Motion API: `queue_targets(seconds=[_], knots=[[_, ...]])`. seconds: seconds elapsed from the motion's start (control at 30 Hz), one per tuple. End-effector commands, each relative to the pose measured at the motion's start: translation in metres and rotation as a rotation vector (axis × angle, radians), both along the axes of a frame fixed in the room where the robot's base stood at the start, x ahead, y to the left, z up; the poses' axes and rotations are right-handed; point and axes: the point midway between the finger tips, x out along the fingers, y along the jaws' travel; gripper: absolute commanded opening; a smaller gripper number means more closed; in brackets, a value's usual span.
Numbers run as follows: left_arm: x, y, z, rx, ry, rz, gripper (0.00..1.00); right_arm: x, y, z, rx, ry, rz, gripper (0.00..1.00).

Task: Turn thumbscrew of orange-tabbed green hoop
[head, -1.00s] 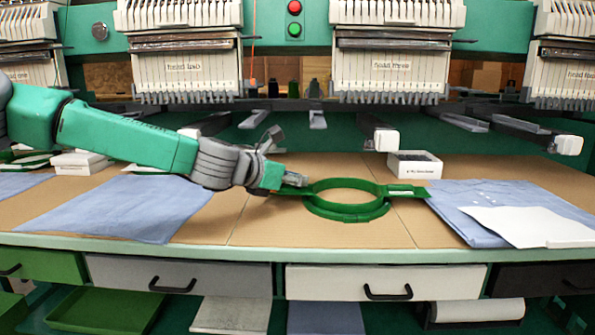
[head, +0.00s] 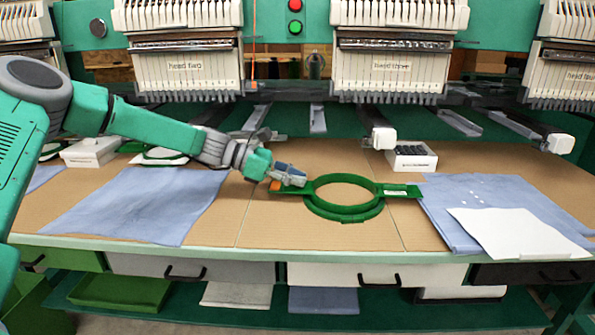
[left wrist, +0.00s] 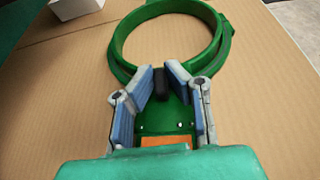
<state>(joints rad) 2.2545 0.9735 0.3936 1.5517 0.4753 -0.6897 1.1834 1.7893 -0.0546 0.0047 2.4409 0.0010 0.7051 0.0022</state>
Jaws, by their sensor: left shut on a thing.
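The green hoop (head: 345,214) lies flat on the tan table, with flat arms to its left and right. Its left arm carries an orange tab (head: 275,186), which also shows at the bottom of the left wrist view (left wrist: 165,141). My left gripper (head: 300,177) is over the left arm of the hoop, beside the ring. In the left wrist view its blue-padded fingers (left wrist: 164,74) are closed in on the dark thumbscrew (left wrist: 162,78), one finger on each side. The thumbscrew is hidden by the fingers in the head view. My right gripper is not in view.
Blue cloth (head: 140,205) lies left of the hoop; more blue cloth (head: 440,220) with a white sheet (head: 515,232) lies close to its right. A small white box (head: 411,160) stands behind. Machine heads (head: 390,62) hang over the back. Table in front of the hoop is clear.

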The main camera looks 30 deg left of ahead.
Motion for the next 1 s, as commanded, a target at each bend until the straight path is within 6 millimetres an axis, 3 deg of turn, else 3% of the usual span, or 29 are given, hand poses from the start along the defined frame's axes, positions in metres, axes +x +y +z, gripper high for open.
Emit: queue_targets(seconds=[0.63, 0.67, 0.7, 1.0], knots=[[-0.0008, -0.0001, -0.0038, 0.003, 0.006, -0.047, 0.00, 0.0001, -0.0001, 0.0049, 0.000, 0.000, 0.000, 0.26], [-0.0008, -0.0001, -0.0038, 0.004, 0.006, -0.047, 0.21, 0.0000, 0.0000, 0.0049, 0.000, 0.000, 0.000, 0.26], [-0.0008, -0.0001, -0.0038, 0.003, 0.006, -0.047, 0.31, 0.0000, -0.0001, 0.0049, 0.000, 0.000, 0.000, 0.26], [-0.0007, -0.0002, -0.0012, 0.002, 0.002, -0.045, 0.31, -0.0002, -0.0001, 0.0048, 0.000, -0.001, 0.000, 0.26]])
